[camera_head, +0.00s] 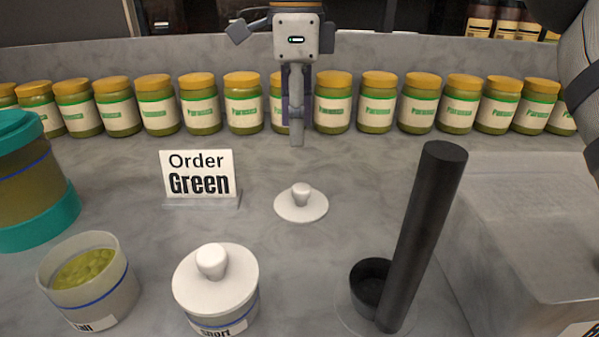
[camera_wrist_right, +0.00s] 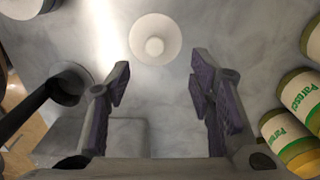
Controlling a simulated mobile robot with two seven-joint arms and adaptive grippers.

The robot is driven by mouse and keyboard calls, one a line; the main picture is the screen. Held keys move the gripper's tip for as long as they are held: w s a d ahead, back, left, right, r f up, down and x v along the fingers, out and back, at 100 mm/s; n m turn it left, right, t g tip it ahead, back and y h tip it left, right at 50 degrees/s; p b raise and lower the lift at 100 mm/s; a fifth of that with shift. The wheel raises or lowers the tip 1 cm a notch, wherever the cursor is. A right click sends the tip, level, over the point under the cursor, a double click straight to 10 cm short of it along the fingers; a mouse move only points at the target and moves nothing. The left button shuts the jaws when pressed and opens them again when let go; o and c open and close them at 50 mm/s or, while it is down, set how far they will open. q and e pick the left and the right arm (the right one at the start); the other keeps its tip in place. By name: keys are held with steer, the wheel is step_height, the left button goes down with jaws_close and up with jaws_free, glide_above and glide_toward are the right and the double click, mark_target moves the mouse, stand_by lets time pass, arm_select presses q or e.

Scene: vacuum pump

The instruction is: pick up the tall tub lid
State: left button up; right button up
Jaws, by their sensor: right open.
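The tall tub lid (camera_head: 301,206) is a white disc with a knob, lying flat on the grey counter, knob up. It also shows in the right wrist view (camera_wrist_right: 155,37), ahead of and between my fingers. The tall tub (camera_head: 88,285) stands uncovered at the front left with green contents. My right gripper (camera_head: 296,138) is above and behind the lid in the head view, apart from it. In the right wrist view (camera_wrist_right: 159,82) its fingers are spread and empty. My left gripper is not in view.
The short tub (camera_head: 228,312) has its own white lid on. A black cylinder and cup (camera_head: 425,225) stand to the right of the lid. An order sign (camera_head: 197,173) reads "Order Green". Several Paressa-like labelled jars (camera_head: 332,103) line the back. Counter around the lid is clear.

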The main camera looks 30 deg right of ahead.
mark_target(301, 187)
steer(key=f, duration=0.7)
steer(key=s+f, duration=0.1)
steer(key=f, duration=0.3)
steer(key=shift+s+d, duration=0.1)
steer(key=shift+f, duration=0.4)
steer(key=c, duration=0.9)
